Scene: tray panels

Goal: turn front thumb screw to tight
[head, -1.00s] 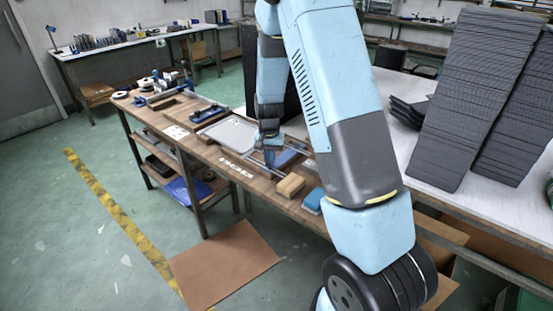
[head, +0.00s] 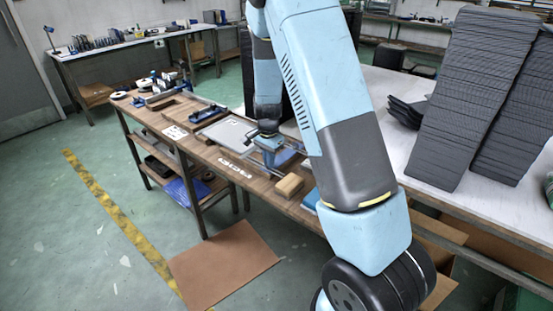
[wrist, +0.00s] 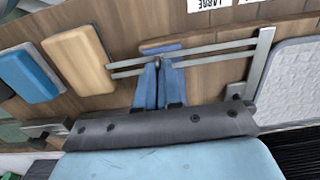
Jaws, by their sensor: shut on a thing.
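The clamp frame with two thin metal rails (wrist: 205,56) lies on the wooden bench, and a flat cross bar (wrist: 262,55) joins the rails at the right in the wrist view. My gripper (wrist: 158,63) has its blue fingers closed together at the rails, near their left part. The front thumb screw is between the fingertips and mostly hidden by them. How far it is turned cannot be seen.
A tan block (wrist: 77,60) and a blue block (wrist: 28,72) lie left of the rails in the wrist view. A pale grey tray (wrist: 296,70) lies to the right. White label cards (wrist: 205,4) sit near the bench edge. Stacked dark panels (head: 465,100) stand on the white table.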

